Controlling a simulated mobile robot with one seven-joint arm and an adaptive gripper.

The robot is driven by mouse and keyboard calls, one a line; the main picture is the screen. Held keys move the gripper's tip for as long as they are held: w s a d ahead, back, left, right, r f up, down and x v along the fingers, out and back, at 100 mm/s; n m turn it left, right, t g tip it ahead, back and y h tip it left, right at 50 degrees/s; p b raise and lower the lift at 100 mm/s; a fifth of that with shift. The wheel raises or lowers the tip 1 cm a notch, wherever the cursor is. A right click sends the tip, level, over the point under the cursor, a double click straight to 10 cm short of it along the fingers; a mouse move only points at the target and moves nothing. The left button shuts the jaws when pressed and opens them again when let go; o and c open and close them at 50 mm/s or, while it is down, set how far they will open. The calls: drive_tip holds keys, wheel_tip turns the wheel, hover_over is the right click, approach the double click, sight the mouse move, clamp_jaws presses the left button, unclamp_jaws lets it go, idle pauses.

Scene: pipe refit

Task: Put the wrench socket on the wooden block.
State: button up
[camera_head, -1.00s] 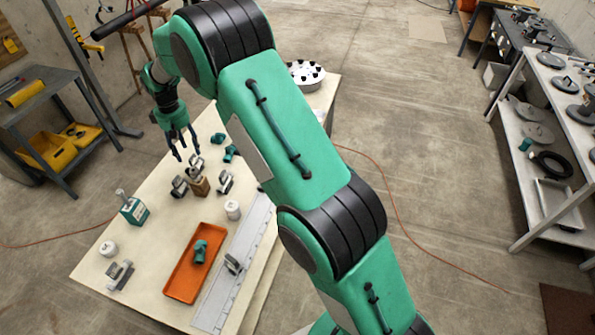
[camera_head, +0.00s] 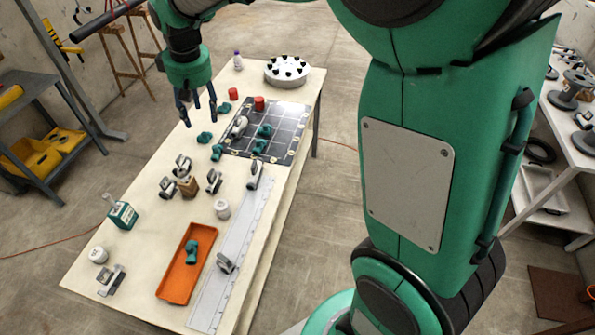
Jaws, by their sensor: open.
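A small brown wooden block (camera_head: 188,187) stands on the table among grey metal clamp-like pieces. One grey piece (camera_head: 182,165) shows at its upper edge; whether it rests on the block or behind it I cannot tell. I cannot say for sure which small part is the wrench socket. A round white holder (camera_head: 287,71) with several black pieces stands at the table's far end. My gripper (camera_head: 198,112) is open and empty, fingers pointing down, above the table's left side and beyond the block.
An orange tray (camera_head: 172,283) holds a green fitting. My arm covers the right side.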

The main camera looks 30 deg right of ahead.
drive_tip(key=s+d+r+m+t, duration=0.1)
drive_tip(key=s+d, duration=0.2)
drive_tip(key=s, duration=0.8)
drive_tip(key=s+d+r+m+t, duration=0.1)
drive_tip(key=s+d+r, duration=0.1)
drive_tip(key=s, duration=1)
drive_tip(key=s+d+r+m+t, duration=0.1)
drive_tip(key=s+d, duration=0.3)
drive_tip(key=s, duration=0.7)
drive_tip(key=shift+s+d+r+m, duration=0.3)
drive_tip(key=shift+s+d+m, duration=0.1)
drive_tip(key=shift+m, duration=0.1)
drive_tip(key=shift+f+b, duration=1.9)
